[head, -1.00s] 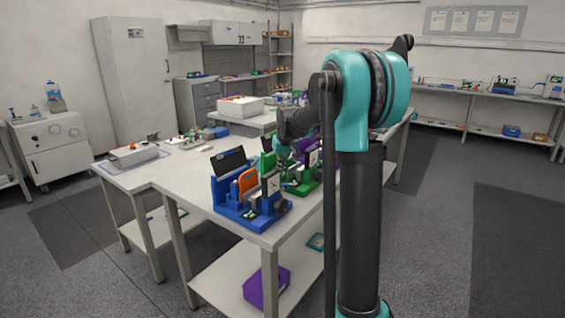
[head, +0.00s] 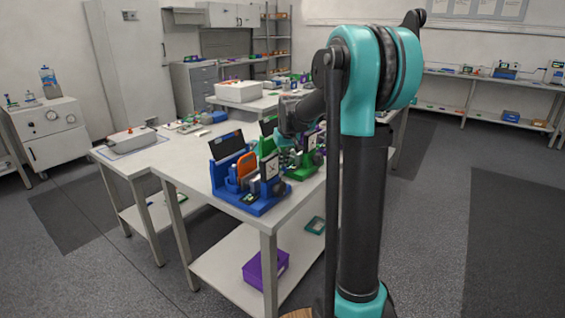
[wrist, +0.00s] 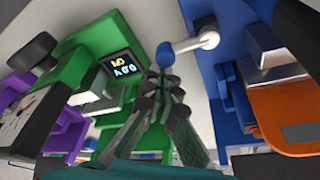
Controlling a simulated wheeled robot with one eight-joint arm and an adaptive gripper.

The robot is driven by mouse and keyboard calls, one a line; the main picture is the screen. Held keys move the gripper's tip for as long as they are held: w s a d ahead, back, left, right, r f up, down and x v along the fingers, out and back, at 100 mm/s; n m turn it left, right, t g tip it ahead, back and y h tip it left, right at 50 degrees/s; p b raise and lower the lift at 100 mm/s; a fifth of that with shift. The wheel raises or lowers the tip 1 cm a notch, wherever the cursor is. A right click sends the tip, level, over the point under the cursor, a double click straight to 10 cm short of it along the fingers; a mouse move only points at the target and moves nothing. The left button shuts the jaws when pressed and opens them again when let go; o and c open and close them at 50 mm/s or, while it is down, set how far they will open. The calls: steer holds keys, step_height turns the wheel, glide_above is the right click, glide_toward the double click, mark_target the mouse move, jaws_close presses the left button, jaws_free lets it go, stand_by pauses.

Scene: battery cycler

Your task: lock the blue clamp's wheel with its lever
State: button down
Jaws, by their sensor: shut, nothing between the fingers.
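The blue clamp (head: 266,206) stands at the near end of the white table, with an orange pad (head: 247,166) and a dark panel. In the wrist view its blue frame (wrist: 229,70) is at the right. A silver lever (wrist: 205,40) with a blue ball knob (wrist: 165,54) sticks out from it towards the left. My gripper (wrist: 160,84) is shut and empty, its tips just below the knob in the picture. I cannot tell whether they touch it. In the head view the fingers are hard to make out beside the clamp. I cannot make out the wheel clearly.
A green clamp (wrist: 125,105) with a small lit display (wrist: 122,67) stands close on the other side of my gripper. A purple one (wrist: 68,130) is beyond it. A white box (head: 237,91) sits farther back. The gap between the clamps is narrow.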

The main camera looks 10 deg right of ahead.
steer(key=shift+s+d+m, duration=0.15)
steer(key=shift+d+m, duration=0.1)
steer(key=shift+m, duration=0.35)
steer(key=m, duration=0.1)
steer(key=s+d+m+h, duration=0.1)
steer(key=m, duration=0.1)
steer(key=shift+s+h, duration=0.15)
steer(key=shift+h, duration=0.15)
steer(key=s+m, duration=0.1)
steer(key=m, duration=0.1)
steer(key=s+d+m+h, duration=0.1)
steer(key=m, duration=0.1)
steer(key=shift+m+g, duration=0.4)
steer(key=shift+s+d+m+h, duration=0.1)
steer(key=shift+s+m+h, duration=0.3)
steer(key=shift+m, duration=0.5)
steer(key=shift+s, duration=1.1)
steer(key=shift+w, duration=0.1)
steer(key=shift+w+a, duration=0.35)
steer(key=shift+a, duration=0.4)
